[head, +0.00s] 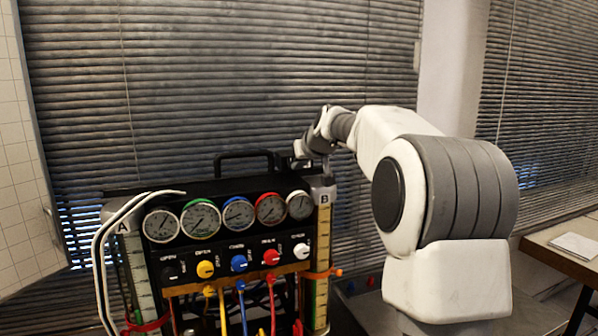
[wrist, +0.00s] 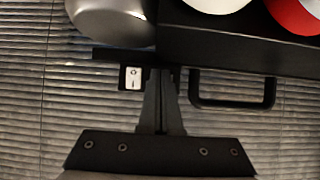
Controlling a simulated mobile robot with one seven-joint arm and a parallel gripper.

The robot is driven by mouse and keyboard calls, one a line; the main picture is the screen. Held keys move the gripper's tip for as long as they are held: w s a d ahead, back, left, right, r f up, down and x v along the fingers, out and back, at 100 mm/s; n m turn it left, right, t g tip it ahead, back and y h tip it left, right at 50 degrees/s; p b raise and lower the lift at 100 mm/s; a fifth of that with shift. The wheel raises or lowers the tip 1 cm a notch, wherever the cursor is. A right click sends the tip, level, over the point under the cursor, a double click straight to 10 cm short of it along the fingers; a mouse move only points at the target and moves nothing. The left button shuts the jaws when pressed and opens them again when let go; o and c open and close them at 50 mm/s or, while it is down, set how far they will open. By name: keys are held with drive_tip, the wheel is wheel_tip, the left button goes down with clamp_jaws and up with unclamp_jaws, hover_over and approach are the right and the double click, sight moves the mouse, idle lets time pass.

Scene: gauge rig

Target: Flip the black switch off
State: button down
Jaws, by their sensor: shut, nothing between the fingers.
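In the wrist view, a small panel (wrist: 133,78) with a black frame and a white face with dark marks sits by the rig's top edge. It looks like the switch, but its position, on or off, is too small to read. My gripper (wrist: 161,72) is shut and empty, with its fingertips just right of this panel. I cannot tell if they touch it. In the head view, my wrist is above the rig's right end, near post B (head: 322,190). My fingertips and the switch are not clear there.
The gauge rig (head: 230,188) has several round gauges, coloured knobs and hoses. A black carry handle (wrist: 233,104) stands beside my fingers in the wrist view. A rounded grey post top (wrist: 110,22) is close on the other side. A table (head: 570,240) is at far right.

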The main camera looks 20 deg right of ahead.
drive_tip(key=shift+f+b, duration=0.45)
drive_tip(key=shift+b, duration=0.05)
drive_tip(key=shift+r, duration=0.35)
drive_tip(key=shift+w+r+p, duration=0.2)
drive_tip(key=shift+r+p, duration=0.5)
drive_tip(key=shift+r, duration=0.1)
drive_tip(key=shift+s, duration=0.1)
